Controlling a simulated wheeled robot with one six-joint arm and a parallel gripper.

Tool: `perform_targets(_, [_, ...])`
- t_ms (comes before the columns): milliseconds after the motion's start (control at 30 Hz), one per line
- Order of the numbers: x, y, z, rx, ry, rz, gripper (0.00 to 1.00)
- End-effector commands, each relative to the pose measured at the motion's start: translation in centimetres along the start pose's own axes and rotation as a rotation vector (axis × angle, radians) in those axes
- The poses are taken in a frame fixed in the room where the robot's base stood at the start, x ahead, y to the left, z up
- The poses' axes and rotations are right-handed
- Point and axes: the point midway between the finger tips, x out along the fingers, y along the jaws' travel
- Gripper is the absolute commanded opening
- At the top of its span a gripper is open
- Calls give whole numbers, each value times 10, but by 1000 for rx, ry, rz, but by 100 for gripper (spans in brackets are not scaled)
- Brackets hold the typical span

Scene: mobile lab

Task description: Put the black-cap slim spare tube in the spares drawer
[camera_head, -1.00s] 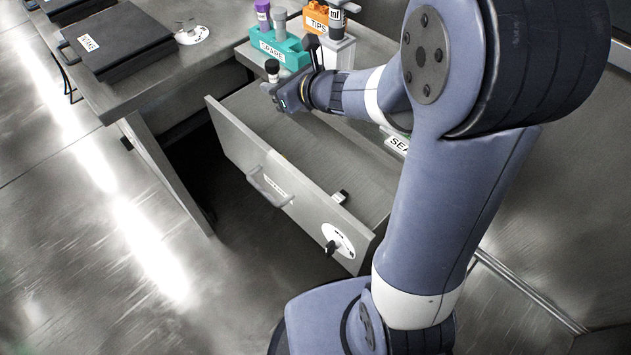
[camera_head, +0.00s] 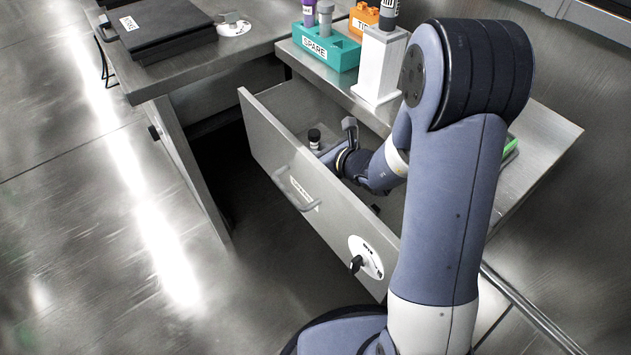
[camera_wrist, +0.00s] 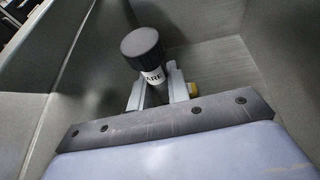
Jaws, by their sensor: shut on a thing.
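The black-cap tube (camera_head: 314,139) stands upright inside the open spares drawer (camera_head: 268,139), near its far left part. In the wrist view the tube (camera_wrist: 146,52) shows a ribbed black cap and a white label with letters ending in "ARE". My gripper (camera_wrist: 156,93) is shut on the tube below the cap, with a finger on each side. In the head view my gripper (camera_head: 328,152) reaches down into the drawer from the right. The tube's lower end is hidden, so I cannot tell whether it touches the drawer floor.
A teal SPARE rack (camera_head: 327,48) with a purple-capped and a grey-capped tube stands on the bench above. Beside it are an orange TIPS block (camera_head: 364,17) and a white stand (camera_head: 379,65). The drawer front carries a handle (camera_head: 297,190) and a round dial (camera_head: 366,257).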

Motion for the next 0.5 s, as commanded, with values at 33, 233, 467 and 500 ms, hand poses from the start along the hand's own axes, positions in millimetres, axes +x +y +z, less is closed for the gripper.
perform_targets(33, [7,0,-19,5,5,0,0])
perform_targets(233, [20,0,-48,1,1,0,0])
perform_targets(467, [26,0,-62,0,1,0,0])
perform_targets(500, [28,0,-68,1,1,0,0])
